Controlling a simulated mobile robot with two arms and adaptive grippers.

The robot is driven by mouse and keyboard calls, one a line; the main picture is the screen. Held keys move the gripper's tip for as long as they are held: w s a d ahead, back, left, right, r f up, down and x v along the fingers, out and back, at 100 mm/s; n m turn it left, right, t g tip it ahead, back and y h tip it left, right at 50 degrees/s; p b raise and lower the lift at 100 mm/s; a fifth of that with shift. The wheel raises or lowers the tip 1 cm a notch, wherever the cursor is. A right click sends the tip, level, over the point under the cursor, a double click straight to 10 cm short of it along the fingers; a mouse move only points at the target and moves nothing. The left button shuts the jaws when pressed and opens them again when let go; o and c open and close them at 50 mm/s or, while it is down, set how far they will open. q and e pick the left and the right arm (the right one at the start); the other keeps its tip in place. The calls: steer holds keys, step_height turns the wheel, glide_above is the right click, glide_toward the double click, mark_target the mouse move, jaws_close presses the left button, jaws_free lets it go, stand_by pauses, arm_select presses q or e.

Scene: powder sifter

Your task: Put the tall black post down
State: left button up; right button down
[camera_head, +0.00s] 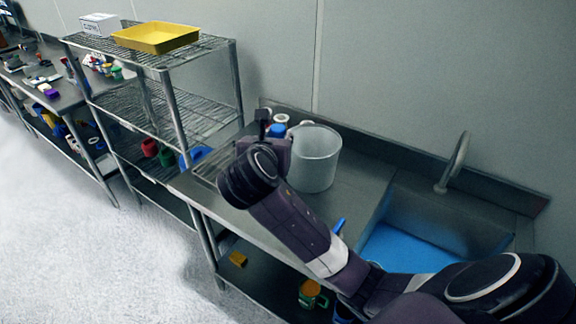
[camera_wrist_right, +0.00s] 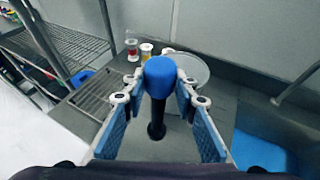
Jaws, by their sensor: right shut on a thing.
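The tall black post (camera_wrist_right: 157,115) has a rounded blue top (camera_wrist_right: 160,75) and shows in the right wrist view between the blue-padded fingers. My right gripper (camera_wrist_right: 158,92) is shut on it. The post looks about upright, over the steel counter; I cannot tell whether its lower end touches the counter. In the head view my right gripper (camera_head: 275,132) is above the left part of the counter, just left of the white bucket, and my wrist hides most of the post. My left gripper is not in view.
The steel counter (camera_head: 345,198) carries a white bucket (camera_head: 315,160) and small jars (camera_wrist_right: 132,48) at the back. A sink (camera_head: 415,245) with a blue bottom is at right. A wire shelf (camera_head: 200,115) with a yellow tray (camera_head: 156,38) stands left. Counter between bucket and sink is clear.

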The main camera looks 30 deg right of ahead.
steer(key=w+d+r+p, duration=0.1)
steer(key=w+d+r, duration=0.2)
steer(key=d+r, duration=0.1)
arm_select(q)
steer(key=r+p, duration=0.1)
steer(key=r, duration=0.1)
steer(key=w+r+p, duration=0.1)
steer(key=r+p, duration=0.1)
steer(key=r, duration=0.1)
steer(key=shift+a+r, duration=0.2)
arm_select(e)
step_height(320, 180, down, 20)
steer(key=shift+d+m+h, duration=0.25)
steer(key=shift+m+h, duration=0.05)
steer(key=shift+f, duration=0.15)
steer(key=c, duration=1.5)
jaws_free()
steer(key=shift+g, duration=0.3)
steer(key=shift+c, duration=0.2)
